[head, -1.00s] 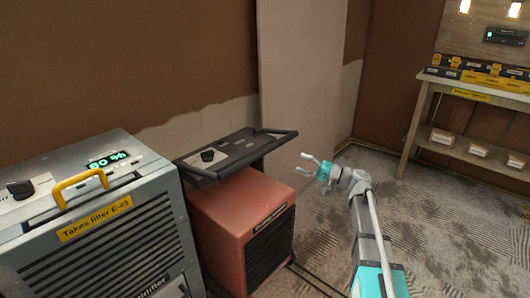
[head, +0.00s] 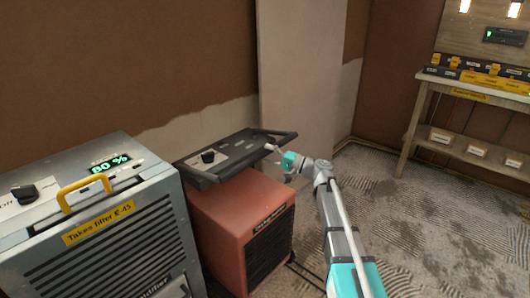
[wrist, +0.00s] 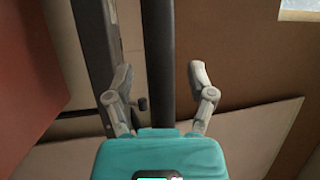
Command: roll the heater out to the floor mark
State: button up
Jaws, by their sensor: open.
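The heater (head: 238,220) is a red box with a dark grille, a dark control panel with a knob (head: 208,155) and a dark push handle (head: 284,143) at its top right. It stands beside the dehumidifier-like grey unit. My gripper (head: 272,150) is at the handle's right end in the head view. In the wrist view my gripper (wrist: 162,76) is open, with the dark handle bar (wrist: 158,40) showing between its fingers. I cannot tell if the fingers touch it. The heater's red side (wrist: 30,55) shows at the left there. I see no clear floor mark.
A grey unit (head: 100,240) with a yellow handle and a lit display stands close on the heater's left. A brown wall with a pale panel (head: 305,75) is behind. A wooden bench (head: 425,108) stands at the right. The grey patterned floor (head: 420,230) between is open.

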jog(key=shift+w+a+r, duration=0.15)
jog(key=shift+a, duration=0.45)
grip_shut()
